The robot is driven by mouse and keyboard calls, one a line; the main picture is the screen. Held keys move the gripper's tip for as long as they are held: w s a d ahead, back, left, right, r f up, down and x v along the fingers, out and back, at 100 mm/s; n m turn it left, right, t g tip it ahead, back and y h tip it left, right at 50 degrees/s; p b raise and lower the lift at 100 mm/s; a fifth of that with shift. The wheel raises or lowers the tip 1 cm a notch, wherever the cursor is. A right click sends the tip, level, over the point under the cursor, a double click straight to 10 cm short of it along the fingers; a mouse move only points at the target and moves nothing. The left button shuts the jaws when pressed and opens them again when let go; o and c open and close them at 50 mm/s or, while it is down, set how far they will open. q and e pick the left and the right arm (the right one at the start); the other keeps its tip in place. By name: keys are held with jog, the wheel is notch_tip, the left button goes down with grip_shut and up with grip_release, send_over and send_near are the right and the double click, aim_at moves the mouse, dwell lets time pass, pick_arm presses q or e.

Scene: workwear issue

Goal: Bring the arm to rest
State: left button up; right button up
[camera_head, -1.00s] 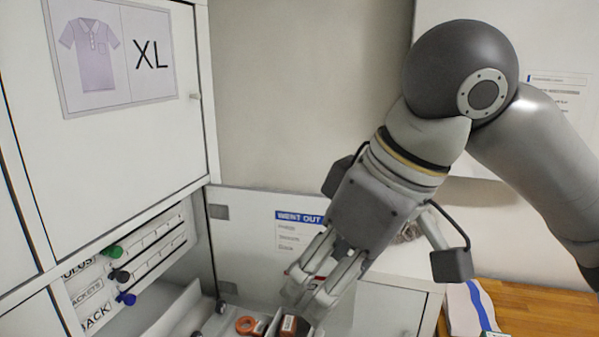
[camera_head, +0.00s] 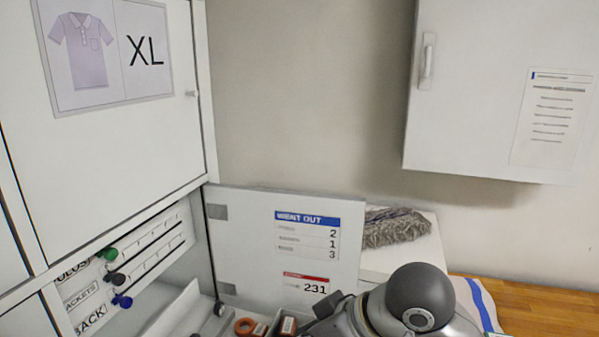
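My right arm (camera_head: 425,305) shows only as a dark round joint and grey links at the bottom edge, right of centre. It is low, in front of the open white door (camera_head: 255,255). Its gripper is not visible; the picture's lower edge cuts the arm off. My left arm and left gripper do not show.
A white cabinet with an XL polo sign (camera_head: 110,50) stands at the left. Small items, including an orange ring (camera_head: 245,326), lie at the bottom. A wall cabinet (camera_head: 500,90) hangs upper right. A grey duster (camera_head: 395,228) lies behind the door. A wooden top (camera_head: 540,305) is at the right.

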jog(key=s+d+f+m+t+h, duration=0.15)
jog(key=d+f, duration=0.25)
jog(key=f, duration=0.5)
jog(key=s+d+f+m+h, duration=0.1)
jog(key=s+d+f+m, duration=0.25)
jog(key=f, duration=0.45)
jog(key=s+d+f+m+g+h, duration=0.15)
jog(key=s+d+f+h, duration=0.35)
jog(key=s+d+f, duration=0.65)
notch_tip(320, 180, down, 30)
jog(key=s+d+g+b, duration=0.1)
jog(key=s+d+b, duration=0.15)
jog(key=b, duration=0.35)
jog(key=s+d+f+b, duration=0.1)
jog(key=s+f+b, duration=0.1)
jog(key=s+f, duration=0.6)
jog(key=s+d+f+g+b, duration=0.1)
jog(key=s+f+b, duration=0.2)
jog(key=s+f, duration=0.6)
notch_tip(320, 180, down, 5)
jog(key=shift+r, duration=0.15)
